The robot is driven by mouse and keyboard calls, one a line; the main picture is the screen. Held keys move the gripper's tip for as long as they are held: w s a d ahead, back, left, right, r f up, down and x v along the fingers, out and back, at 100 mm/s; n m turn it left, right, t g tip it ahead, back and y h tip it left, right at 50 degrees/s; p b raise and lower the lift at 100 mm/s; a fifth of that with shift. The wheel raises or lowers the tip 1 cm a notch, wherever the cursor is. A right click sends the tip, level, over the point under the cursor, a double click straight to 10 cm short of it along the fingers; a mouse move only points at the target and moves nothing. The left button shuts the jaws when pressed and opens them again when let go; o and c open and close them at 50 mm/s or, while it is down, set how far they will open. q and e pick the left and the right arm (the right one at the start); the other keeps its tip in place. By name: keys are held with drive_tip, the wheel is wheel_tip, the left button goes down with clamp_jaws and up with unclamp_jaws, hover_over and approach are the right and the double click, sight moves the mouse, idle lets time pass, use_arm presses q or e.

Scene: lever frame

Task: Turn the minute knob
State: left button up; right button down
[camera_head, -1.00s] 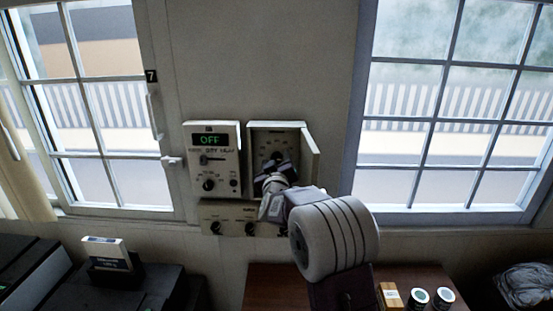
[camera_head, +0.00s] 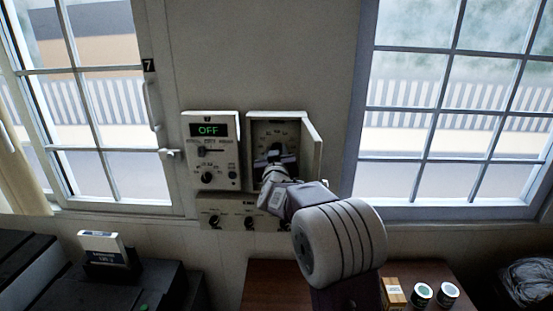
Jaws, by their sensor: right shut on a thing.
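An open wall box (camera_head: 312,150) with its door swung out to the right holds a dial face (camera_head: 274,133). My right gripper (camera_head: 273,160) reaches into the box and is shut on a knob at the dial's lower middle. The gripper's dark fingers hide most of the knob, so its pointer cannot be read. A control panel (camera_head: 228,160) beside the box on the left has a green display reading OFF, a lever and small knobs. My left gripper is not in view.
A lower panel (camera_head: 230,219) with several dark knobs sits under the box, partly behind my right arm. Windows flank the panels. A brown table (camera_head: 262,285) below carries a small box (camera_head: 393,292) and two tins (camera_head: 434,294). A white box (camera_head: 102,246) stands at left.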

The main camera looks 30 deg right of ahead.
drive_tip(key=shift+f+m+b, duration=0.2)
drive_tip(key=shift+m+b, duration=2.45)
drive_tip(key=shift+m, duration=1.65)
drive_tip(key=c, duration=1)
unclamp_jaws()
drive_tip(key=shift+s, duration=0.1)
drive_tip(key=shift+o, duration=0.2)
drive_tip(key=shift+r, duration=0.15)
